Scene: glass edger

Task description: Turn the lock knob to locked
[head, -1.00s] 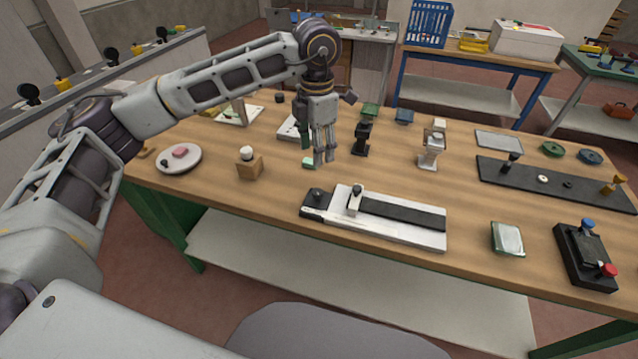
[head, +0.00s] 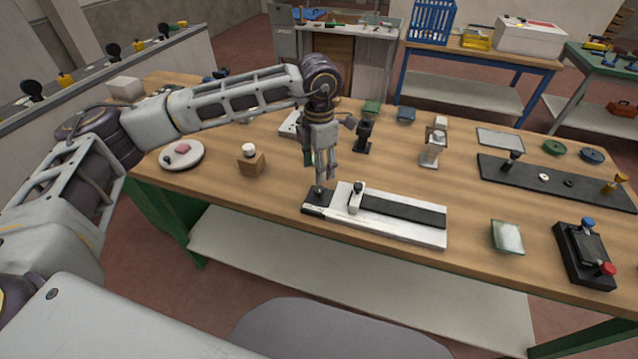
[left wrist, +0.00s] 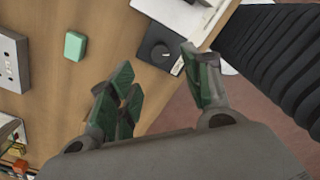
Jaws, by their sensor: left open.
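The lock knob is a small round black knob (head: 319,190) on a black square block at the left end of a white fixture with a dark strip (head: 405,212). The knob also shows in the left wrist view (left wrist: 160,53), dark with a faint mark whose direction I cannot read. My left gripper (head: 322,176) points down just above the knob, slightly behind it. Its green-padded fingers (left wrist: 157,72) are spread apart and empty, with the knob showing beyond the gap between them. I see no clear contact. My right gripper is not in view.
A small upright lever (head: 356,196) stands on the fixture close to the knob. A mint block (left wrist: 75,45) lies nearby on the wooden table. A wooden block with a white ball (head: 250,160) and a plate (head: 182,156) stand left. The table's front edge is close.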

